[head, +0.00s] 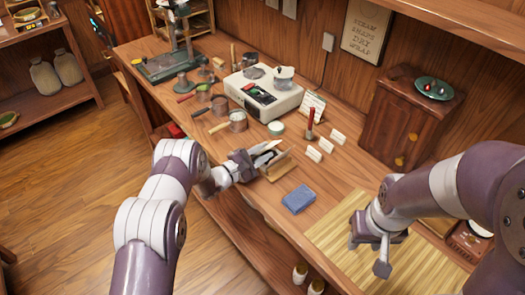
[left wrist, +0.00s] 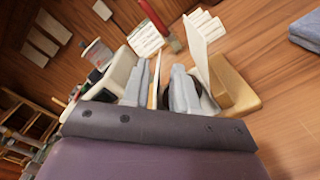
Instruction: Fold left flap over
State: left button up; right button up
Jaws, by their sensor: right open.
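My left gripper (head: 268,156) is at a small tan wooden holder (head: 280,169) near the table's front edge. In the left wrist view its two grey fingers (left wrist: 163,88) stand apart, with a thin pale upright edge (left wrist: 156,82) between them. A white sheet (left wrist: 203,45) stands upright by the tan holder (left wrist: 233,85), outside the fingers. My right gripper (head: 378,250) is open and empty above the bamboo mat (head: 335,235). I cannot make out a flap or a wrapped tea cake in either view.
A folded blue cloth (head: 299,199) lies between the holder and the mat. Small white cards (head: 326,146), a red-handled tool (head: 310,123) and a white scale (head: 264,95) stand behind. A wooden cabinet (head: 407,115) stands at the back right.

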pick_arm(q)
grip_shut()
jog(key=shift+s+d+f+m+b, duration=0.1)
jog(key=shift+f+m+b, duration=0.35)
jog(key=shift+b, duration=0.15)
jog(key=shift+s+d+f+m+b, duration=0.1)
jog(key=shift+f+m+b, duration=0.2)
jog(key=shift+m+b, duration=0.2)
jog(key=shift+m, duration=0.35)
jog(key=shift+r, duration=0.15)
grip_release()
jog(key=shift+d, duration=0.1)
jog(key=shift+s, duration=0.1)
jog(key=b+v, duration=0.2)
jog(key=v, duration=1)
jog(key=shift+s+a, duration=0.2)
jog(key=shift+a, duration=0.05)
